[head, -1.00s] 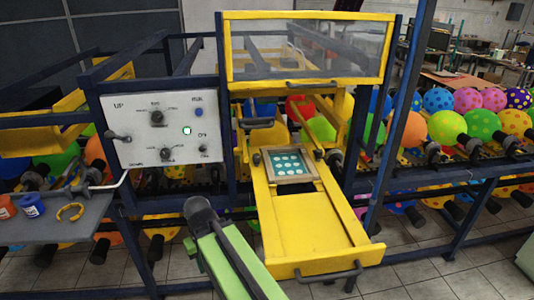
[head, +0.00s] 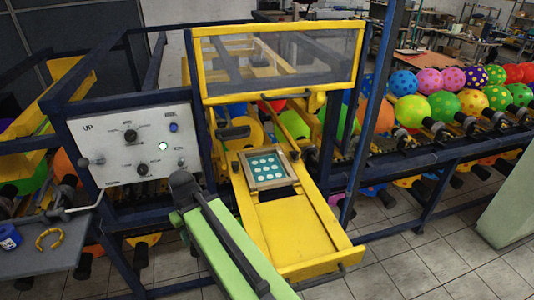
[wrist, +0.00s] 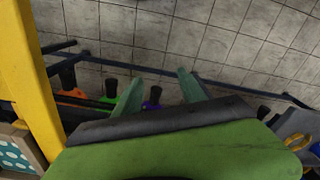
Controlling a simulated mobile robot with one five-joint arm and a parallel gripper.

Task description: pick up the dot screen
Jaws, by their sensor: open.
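The dot screen (head: 267,165) is a small framed panel, teal with white dots. It lies on the yellow sliding tray (head: 297,228) of the machine, near the tray's upper end. In the wrist view only part of the dot screen (wrist: 14,154) shows at the lower left edge. My gripper (wrist: 160,78) is open and empty there, its two green fingers apart over the floor. In the head view my green arm comes up from the bottom, its dark end left of the tray and apart from the dot screen. The fingers are not clear in that view.
A white control panel (head: 135,143) stands left of the tray, and a yellow-framed clear guard (head: 278,62) is above it. A grey shelf (head: 40,258) at the left holds a blue pot (head: 9,237) and a yellow ring (head: 49,238). Balloons (head: 445,105) line the right rail.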

